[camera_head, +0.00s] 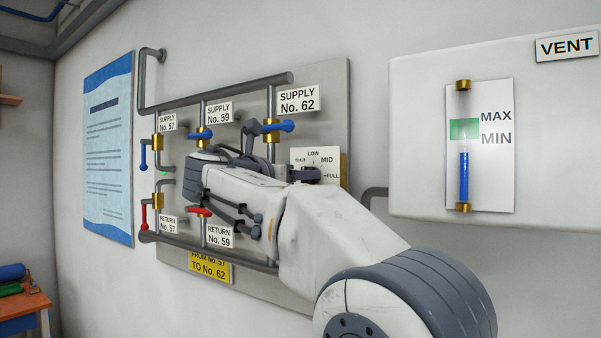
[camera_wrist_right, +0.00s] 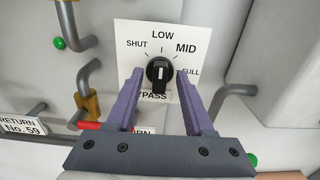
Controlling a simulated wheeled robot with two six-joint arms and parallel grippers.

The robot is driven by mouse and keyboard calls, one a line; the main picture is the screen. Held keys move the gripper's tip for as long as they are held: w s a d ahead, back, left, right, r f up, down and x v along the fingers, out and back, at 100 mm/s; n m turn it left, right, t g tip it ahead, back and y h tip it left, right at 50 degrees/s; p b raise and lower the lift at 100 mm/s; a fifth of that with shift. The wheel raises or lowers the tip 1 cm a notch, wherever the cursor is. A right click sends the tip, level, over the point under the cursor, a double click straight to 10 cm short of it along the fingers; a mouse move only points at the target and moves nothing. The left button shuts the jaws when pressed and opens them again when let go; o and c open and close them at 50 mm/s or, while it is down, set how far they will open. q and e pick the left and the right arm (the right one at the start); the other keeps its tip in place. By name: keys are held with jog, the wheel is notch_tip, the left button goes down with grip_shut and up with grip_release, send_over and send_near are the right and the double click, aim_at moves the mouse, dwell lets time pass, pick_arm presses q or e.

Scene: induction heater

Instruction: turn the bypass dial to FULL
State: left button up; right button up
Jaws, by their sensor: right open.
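The bypass dial (camera_wrist_right: 160,74) is a black round knob with a white mark. In the right wrist view the mark points up, about at LOW. Its white scale plate (camera_wrist_right: 128,30) reads SHUT, LOW, MID and FULL from left to right; the plate also shows in the head view (camera_head: 328,158), partly hidden by my right arm. My right gripper (camera_wrist_right: 160,70) is open, its two purple fingers on either side of the dial in the picture. I cannot tell whether they touch it. In the head view my arm hides most of the dial. My left gripper is not in view.
Pipes with brass valves and blue and red handles cover the grey panel (camera_head: 337,90) left of the dial. A red handle (camera_wrist_right: 90,126) lies close to the left finger in the wrist view. A white tank (camera_head: 425,120) with a level gauge juts out at right.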

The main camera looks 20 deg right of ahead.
grip_shut()
jog(key=shift+s+f+m+b, duration=0.1)
jog(key=shift+m+b, duration=1.55)
jog(key=shift+m, duration=2.85)
jog(key=shift+s+f+m+b, duration=0.1)
jog(key=shift+m+b, duration=1.55)
jog(key=shift+m, duration=2.85)
